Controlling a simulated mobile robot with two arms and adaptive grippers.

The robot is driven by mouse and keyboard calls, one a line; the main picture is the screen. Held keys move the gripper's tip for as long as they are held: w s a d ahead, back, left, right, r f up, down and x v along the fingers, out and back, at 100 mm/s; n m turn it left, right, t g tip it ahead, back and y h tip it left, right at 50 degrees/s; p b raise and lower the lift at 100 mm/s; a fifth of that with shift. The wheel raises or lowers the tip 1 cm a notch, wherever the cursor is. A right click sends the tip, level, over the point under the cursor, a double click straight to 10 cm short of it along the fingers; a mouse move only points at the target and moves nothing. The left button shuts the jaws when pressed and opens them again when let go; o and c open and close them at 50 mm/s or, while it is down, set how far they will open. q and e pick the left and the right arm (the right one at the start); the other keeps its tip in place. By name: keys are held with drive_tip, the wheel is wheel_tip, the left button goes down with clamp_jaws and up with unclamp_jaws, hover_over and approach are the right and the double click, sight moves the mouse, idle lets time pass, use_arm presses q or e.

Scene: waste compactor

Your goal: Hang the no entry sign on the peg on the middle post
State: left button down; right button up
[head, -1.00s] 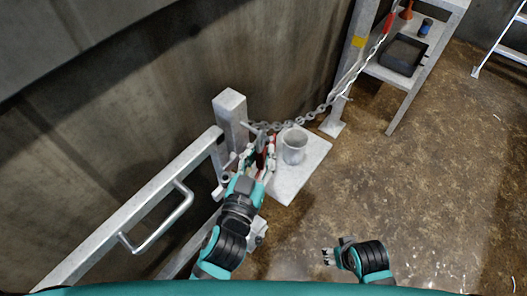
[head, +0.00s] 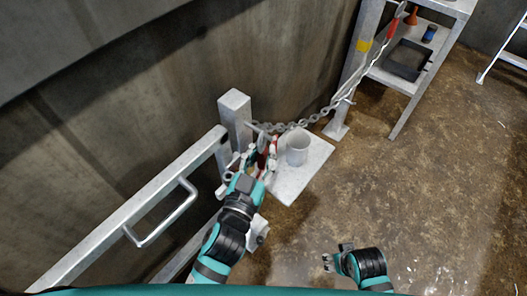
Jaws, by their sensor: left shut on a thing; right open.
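The no entry sign (head: 262,143) shows edge-on as a narrow red strip beside the grey square post (head: 235,115). My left gripper (head: 260,155) is shut on it, with fingers on both sides. The sign is close to the post's right side, near a short grey bar that looks like the peg (head: 257,128). Fingers and sign overlap there, so I cannot tell whether the sign is on the peg. Most of its face is hidden. My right gripper (head: 327,262) is open and empty, low over the floor.
A grey mug-like cylinder (head: 297,151) stands on a pale plate (head: 316,158) right of the post. A chain (head: 320,114) runs from the post toward a shelf frame (head: 364,55) holding a dark tray (head: 405,61). A handled rail (head: 130,212) is at left. The floor at right is clear.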

use_arm(q)
drive_tip(key=c, duration=1.2)
unclamp_jaws()
drive_tip(key=shift+c, duration=0.2)
drive_tip(key=shift+s, duration=0.1)
drive_tip(key=shift+s+a+f, duration=0.1)
drive_tip(key=shift+s, duration=0.1)
drive_tip(key=v, duration=0.7)
drive_tip(key=shift+s+a, duration=0.1)
drive_tip(key=shift+s, duration=0.1)
